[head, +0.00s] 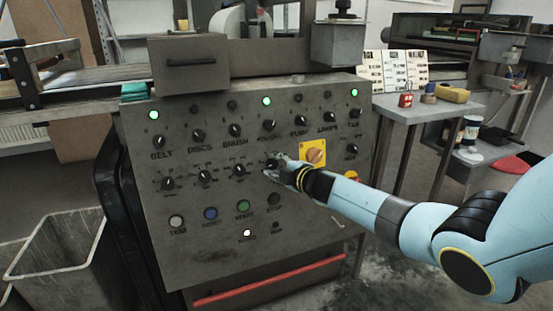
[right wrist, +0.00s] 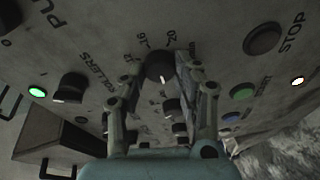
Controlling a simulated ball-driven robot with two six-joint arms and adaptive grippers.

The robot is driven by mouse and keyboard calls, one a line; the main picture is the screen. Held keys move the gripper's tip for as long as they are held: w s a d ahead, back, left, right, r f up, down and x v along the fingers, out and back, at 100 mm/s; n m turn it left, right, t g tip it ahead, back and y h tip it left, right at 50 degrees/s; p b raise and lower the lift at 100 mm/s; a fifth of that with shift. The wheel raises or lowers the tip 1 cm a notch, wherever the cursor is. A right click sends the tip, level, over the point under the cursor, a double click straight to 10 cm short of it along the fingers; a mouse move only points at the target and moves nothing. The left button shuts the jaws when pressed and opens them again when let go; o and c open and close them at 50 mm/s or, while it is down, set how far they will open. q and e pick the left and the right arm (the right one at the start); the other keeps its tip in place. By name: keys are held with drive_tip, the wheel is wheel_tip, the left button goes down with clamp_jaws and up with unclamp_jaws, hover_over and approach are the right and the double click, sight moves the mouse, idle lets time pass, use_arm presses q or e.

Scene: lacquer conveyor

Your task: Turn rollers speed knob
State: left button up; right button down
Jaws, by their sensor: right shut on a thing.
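The grey control panel (head: 215,265) faces me with rows of black knobs. My right gripper (head: 276,165) reaches in from the right and is shut on the rollers speed knob, in the lower knob row. In the right wrist view this round black knob (right wrist: 160,67) sits between the two fingertips of the right gripper (right wrist: 161,75). Its white pointer mark and part of a numbered scale show. In the head view the fingers largely hide it. The upper rollers knob (head: 270,125) is above it; it also shows in the right wrist view (right wrist: 70,88). My left gripper is not in view.
A yellow plate with an orange switch (head: 314,154) is just right of my gripper. Coloured buttons, including a green one (head: 243,206), sit below. A side table (head: 405,108) with a red padlock (head: 405,100) stands right. A grey bin (head: 62,250) is at left.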

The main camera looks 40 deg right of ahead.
drive_tip(key=shift+a+r+n+p, duration=0.15)
drive_tip(key=shift+n+p, duration=0.35)
drive_tip(key=shift+n, duration=0.4)
drive_tip(key=shift+n+g+p, duration=0.5)
drive_tip(key=shift+n+p, duration=0.1)
drive_tip(key=shift+n, duration=0.5)
drive_tip(key=shift+n+p, duration=0.45)
drive_tip(key=shift+n, duration=0.55)
drive_tip(key=shift+f, duration=0.2)
drive_tip(key=c, duration=1)
unclamp_jaws()
drive_tip(key=shift+o, duration=0.2)
drive_tip(key=shift+s+r, duration=0.15)
drive_tip(key=shift+s, duration=0.45)
drive_tip(key=s, duration=1.2)
drive_tip(key=shift+a, duration=0.4)
